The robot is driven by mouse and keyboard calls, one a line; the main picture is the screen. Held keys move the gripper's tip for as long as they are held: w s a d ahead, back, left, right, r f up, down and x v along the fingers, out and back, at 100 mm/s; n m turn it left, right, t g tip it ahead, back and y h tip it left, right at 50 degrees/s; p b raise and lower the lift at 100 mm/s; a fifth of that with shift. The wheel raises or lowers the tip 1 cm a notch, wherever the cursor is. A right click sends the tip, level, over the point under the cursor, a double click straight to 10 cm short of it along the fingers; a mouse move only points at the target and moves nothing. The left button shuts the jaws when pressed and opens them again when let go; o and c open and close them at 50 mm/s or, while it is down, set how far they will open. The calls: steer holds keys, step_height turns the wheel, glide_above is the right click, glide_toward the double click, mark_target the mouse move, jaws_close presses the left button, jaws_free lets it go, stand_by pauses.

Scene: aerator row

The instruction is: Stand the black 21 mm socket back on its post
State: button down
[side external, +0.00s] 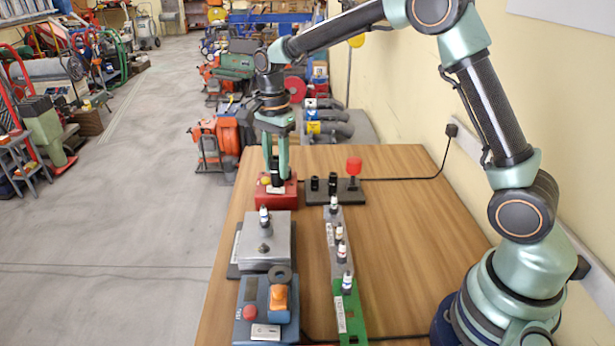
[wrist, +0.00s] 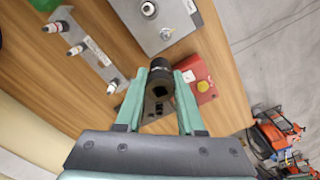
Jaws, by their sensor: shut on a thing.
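The black socket (wrist: 161,76) is held between the fingertips of my gripper (wrist: 160,82), its square hole facing the wrist camera. In the side view my gripper (side external: 276,166) points down, with the dark socket (side external: 275,178) low between its fingers, at the red block (side external: 277,201). I cannot tell whether the socket touches that block. A dark rack (side external: 322,199) stands just to the right of the red block, with two black upright pieces and a red-topped piece on it. In the wrist view the rack (wrist: 148,114) is partly hidden between my fingers. The size marking is not readable.
A grey block (side external: 282,229) with small fittings stands nearer the camera. A narrow grey strip (side external: 344,262) with several fittings lies right of it, ending at a green board (side external: 354,323). A blue box (side external: 251,325) with an orange part is at the front. Bare wood lies to the right.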

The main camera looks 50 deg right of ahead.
steer(key=w+d+f+m, duration=0.1)
steer(key=d+f+m, duration=0.1)
steer(key=d, duration=0.8)
steer(key=w+d+f+m, duration=0.1)
steer(key=d+f+m, duration=0.15)
steer(key=d, duration=0.85)
steer(key=shift+s+f, duration=0.15)
steer(key=shift+f, duration=2.05)
steer(key=shift+f, duration=1.2)
steer(key=shift+c, duration=2.2)
jaws_free()
step_height(320, 180, up, 7)
steer(key=shift+r, duration=0.1)
